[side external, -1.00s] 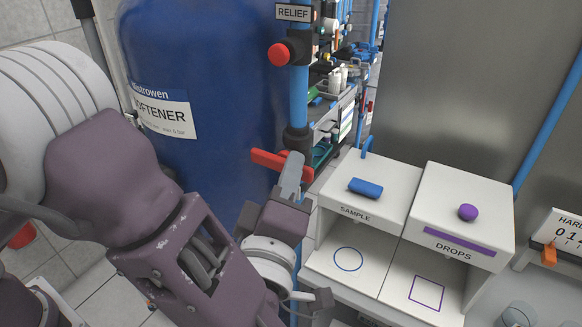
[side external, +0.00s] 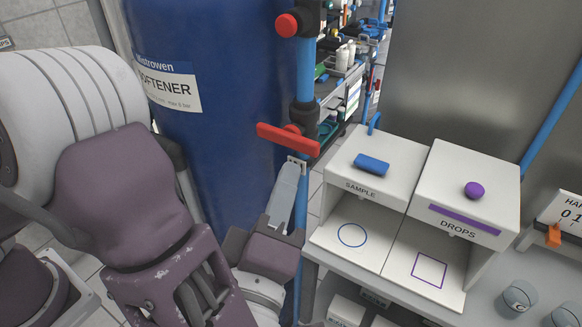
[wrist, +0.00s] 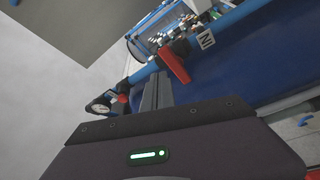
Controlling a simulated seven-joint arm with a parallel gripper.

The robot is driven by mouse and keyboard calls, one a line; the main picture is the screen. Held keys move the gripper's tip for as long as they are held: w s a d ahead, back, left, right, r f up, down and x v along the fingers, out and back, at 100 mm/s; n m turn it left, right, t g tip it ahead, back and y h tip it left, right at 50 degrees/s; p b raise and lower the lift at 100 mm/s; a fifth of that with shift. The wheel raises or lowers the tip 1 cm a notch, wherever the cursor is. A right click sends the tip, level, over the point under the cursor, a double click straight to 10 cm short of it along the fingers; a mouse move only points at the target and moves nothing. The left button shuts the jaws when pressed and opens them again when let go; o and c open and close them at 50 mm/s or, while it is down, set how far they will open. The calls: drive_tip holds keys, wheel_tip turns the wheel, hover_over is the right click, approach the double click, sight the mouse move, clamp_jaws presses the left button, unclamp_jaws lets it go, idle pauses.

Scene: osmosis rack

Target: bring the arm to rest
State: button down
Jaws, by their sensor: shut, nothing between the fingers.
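My gripper (side external: 291,172) is shut and empty, its grey fingers pointing up. In the side view its tips overlap the blue pipe just below the red lever handle (side external: 288,138); whether they touch the pipe cannot be told. The lever lies across the pipe. In the wrist view my gripper (wrist: 157,80) shows as two grey fingers side by side, with a red handle (wrist: 173,62) on the blue pipe beyond them.
The blue softener tank (side external: 225,110) stands behind my arm. A vertical blue pipe (side external: 305,70) with a red knob (side external: 287,25) runs beside it. White SAMPLE (side external: 388,155) and DROPS (side external: 490,205) boxes stand to the right, carrying a blue block (side external: 371,164) and a purple piece (side external: 474,190).

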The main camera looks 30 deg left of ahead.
drive_tip(key=a+r+n+g+y, duration=0.1)
drive_tip(key=a+n+g+y, duration=0.1)
drive_tip(key=a+n, duration=0.3)
drive_tip(key=a+r+n+g+y, duration=0.1)
drive_tip(key=a+n+g+y, duration=0.1)
drive_tip(key=a+n, duration=0.3)
drive_tip(key=a+r+n+g+y, duration=0.2)
drive_tip(key=a+n+g, duration=0.2)
drive_tip(key=a, duration=0.4)
drive_tip(key=shift+w+n, duration=0.15)
drive_tip(key=shift+n, duration=0.25)
drive_tip(key=s+a+f+n+g+h, duration=0.2)
drive_tip(key=s+a+n+g, duration=0.7)
drive_tip(key=n, duration=0.6)
drive_tip(key=s+d+n+t+h, duration=0.2)
drive_tip(key=n+h, duration=0.3)
drive_tip(key=n, duration=0.7)
drive_tip(key=s+d+n+t+h, duration=0.2)
drive_tip(key=n+h, duration=0.3)
drive_tip(key=n, duration=0.8)
drive_tip(key=shift+s+d+r, duration=0.2)
drive_tip(key=shift+s+r, duration=0.2)
drive_tip(key=shift+s, duration=0.45)
